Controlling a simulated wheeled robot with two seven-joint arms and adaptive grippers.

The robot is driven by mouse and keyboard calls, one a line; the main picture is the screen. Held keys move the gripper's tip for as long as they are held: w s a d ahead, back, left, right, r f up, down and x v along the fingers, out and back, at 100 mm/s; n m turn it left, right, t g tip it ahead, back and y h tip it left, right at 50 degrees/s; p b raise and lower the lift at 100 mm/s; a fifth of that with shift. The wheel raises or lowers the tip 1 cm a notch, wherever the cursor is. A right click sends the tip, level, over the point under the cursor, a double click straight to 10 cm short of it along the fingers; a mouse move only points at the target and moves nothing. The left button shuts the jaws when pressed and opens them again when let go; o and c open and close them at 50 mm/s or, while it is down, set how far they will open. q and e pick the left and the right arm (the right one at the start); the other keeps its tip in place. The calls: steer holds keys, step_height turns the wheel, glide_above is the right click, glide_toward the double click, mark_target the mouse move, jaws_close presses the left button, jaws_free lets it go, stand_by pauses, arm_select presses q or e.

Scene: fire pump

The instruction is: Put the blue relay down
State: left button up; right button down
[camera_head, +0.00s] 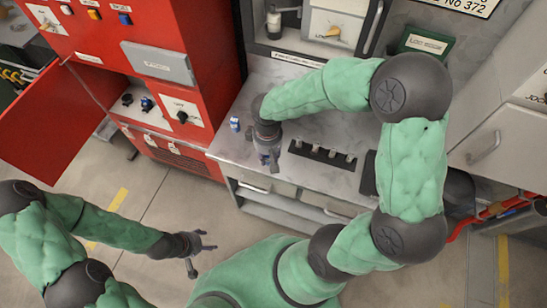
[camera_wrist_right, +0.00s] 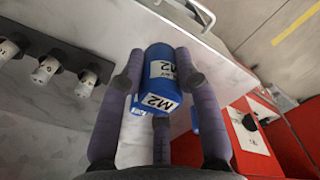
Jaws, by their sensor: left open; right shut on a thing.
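The blue relay (camera_wrist_right: 160,68), with white M2 labels, is between the fingers of my right gripper (camera_wrist_right: 158,85) in the right wrist view. My right gripper is shut on it. In the head view my right gripper (camera_head: 268,160) points down over the grey counter (camera_head: 222,146), near its front edge. The relay is mostly hidden by the fingers there, and I cannot tell its height above the counter. My left gripper (camera_head: 204,243) is open and empty, low over the floor in front of the counter.
A small blue and white item (camera_head: 235,123) stands on the counter left of my right gripper. A black strip with several pale cylinders (camera_head: 322,152) lies to the right. The red cabinet (camera_head: 185,60) stands at the left, its door (camera_head: 50,130) open. Bare counter lies between.

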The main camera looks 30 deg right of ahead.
steer(key=f, duration=0.1)
steer(key=w+d+f, duration=0.2)
steer(key=shift+d+f+b, duration=0.15)
steer(key=shift+f+b, duration=0.15)
steer(key=shift+b, duration=0.1)
steer(key=shift+w+d+f+b, duration=0.1)
steer(key=shift+f+b, duration=0.15)
steer(key=shift+f, duration=0.65)
steer(key=shift+w+d+f+b, duration=0.1)
steer(key=shift+f+b, duration=0.15)
steer(key=shift+f, duration=0.6)
steer(key=shift+s, duration=0.1)
steer(key=shift+f, duration=0.2)
steer(key=c, duration=0.9)
jaws_free()
steer(key=shift+r, duration=0.15)
